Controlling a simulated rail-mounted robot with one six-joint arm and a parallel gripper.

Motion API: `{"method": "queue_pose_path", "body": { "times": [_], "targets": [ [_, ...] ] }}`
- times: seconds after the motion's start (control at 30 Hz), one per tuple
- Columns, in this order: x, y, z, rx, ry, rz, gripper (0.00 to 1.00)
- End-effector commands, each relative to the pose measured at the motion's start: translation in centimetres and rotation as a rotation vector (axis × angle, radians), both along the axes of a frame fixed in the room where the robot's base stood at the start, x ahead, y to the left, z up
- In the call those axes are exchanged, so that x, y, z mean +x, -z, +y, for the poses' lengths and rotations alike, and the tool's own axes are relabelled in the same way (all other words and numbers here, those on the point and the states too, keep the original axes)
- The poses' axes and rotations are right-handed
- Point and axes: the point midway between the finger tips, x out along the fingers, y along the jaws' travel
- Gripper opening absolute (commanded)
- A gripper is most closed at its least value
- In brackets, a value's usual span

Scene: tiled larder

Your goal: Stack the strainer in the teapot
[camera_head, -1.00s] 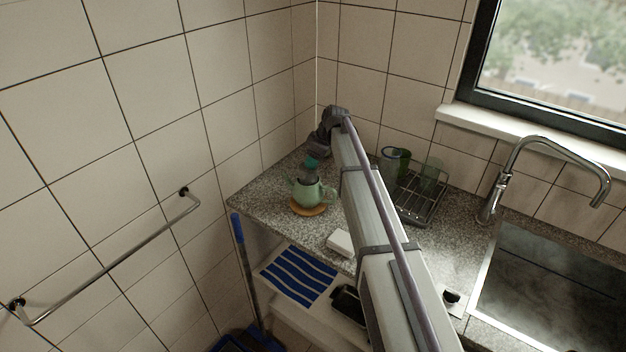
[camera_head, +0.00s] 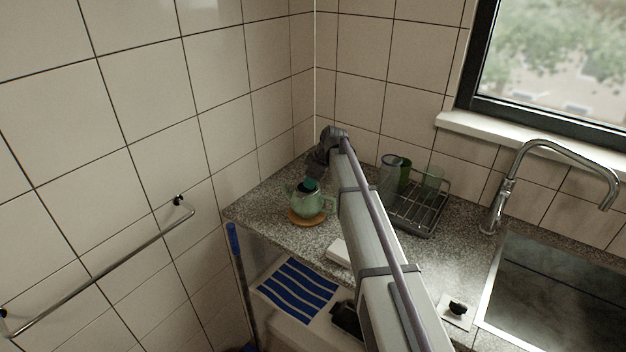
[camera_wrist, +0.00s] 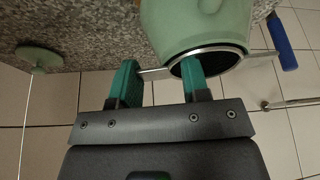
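The green teapot (camera_head: 307,205) stands upright on a round wooden trivet (camera_head: 305,221) near the counter's left edge. It also fills the top of the wrist view (camera_wrist: 180,22). The strainer (camera_wrist: 222,50), a metal ring with a dark inside and side tabs, sits at the teapot's mouth; its bowl is hidden. My gripper (camera_wrist: 160,80) is at the teapot's mouth, its green fingers spread with a gap between them. One finger overlaps the strainer's ring, the other is outside by its left tab. In the head view the strainer is mostly hidden by the gripper.
A green lid-like disc (camera_wrist: 38,58) lies on the counter in the wrist view. A dish rack (camera_head: 415,215) with glasses stands right of my arm, before the sink (camera_head: 560,290). A white block (camera_head: 338,252) lies at the counter's front edge. Tiled walls close the corner.

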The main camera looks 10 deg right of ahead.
Motion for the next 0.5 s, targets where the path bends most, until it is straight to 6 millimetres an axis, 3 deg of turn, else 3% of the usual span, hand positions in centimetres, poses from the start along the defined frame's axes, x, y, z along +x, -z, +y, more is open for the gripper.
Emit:
{"method": "queue_pose_path", "body": {
  "times": [0.27,0.5],
  "targets": [
    [0.0,-0.05,0.0,0.0,0.0,0.0,0.68],
    [0.0,-0.22,0.0,0.0,0.0,0.0,0.68]
  ]
}}
